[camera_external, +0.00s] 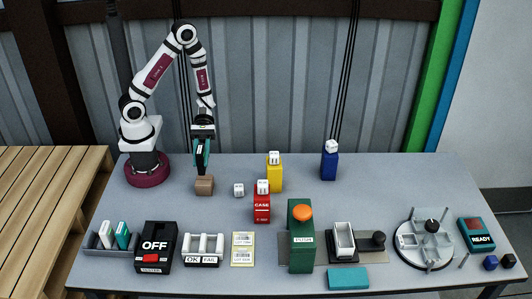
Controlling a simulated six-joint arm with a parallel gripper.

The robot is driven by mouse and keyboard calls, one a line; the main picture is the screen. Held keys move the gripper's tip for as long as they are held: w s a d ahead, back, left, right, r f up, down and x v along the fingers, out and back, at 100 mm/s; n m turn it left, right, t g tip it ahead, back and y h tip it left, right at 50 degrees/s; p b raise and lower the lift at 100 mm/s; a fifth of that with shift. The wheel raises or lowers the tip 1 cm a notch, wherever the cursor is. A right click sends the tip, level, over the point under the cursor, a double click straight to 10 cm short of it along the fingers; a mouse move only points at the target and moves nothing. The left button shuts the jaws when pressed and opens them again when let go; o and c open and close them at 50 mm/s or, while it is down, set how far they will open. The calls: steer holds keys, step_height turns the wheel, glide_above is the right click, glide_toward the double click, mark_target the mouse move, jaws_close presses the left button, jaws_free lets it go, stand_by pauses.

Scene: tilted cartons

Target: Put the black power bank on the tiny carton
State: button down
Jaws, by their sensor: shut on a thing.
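My gripper (202,147) points down at the back left of the table. It is shut on the black power bank (200,160), a dark upright slab with a teal part along its right side; I cannot tell if the teal belongs to the gripper. The tiny carton (204,186), a small brown box, stands on the table directly below. The lower end of the power bank is at the carton's top, and I cannot tell whether they touch.
A white cube (239,190) lies right of the carton. A red case (262,207), a yellow box (275,178) and a blue box (329,166) carry white cubes. A grey tray (97,242), a black OFF box (155,246) and a green button post (301,252) stand in front.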

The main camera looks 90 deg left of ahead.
mark_target(201, 175)
steer(key=shift+f, duration=1.95)
steer(key=shift+f, duration=0.1)
steer(key=c, duration=0.6)
jaws_free()
steer(key=shift+c, duration=0.2)
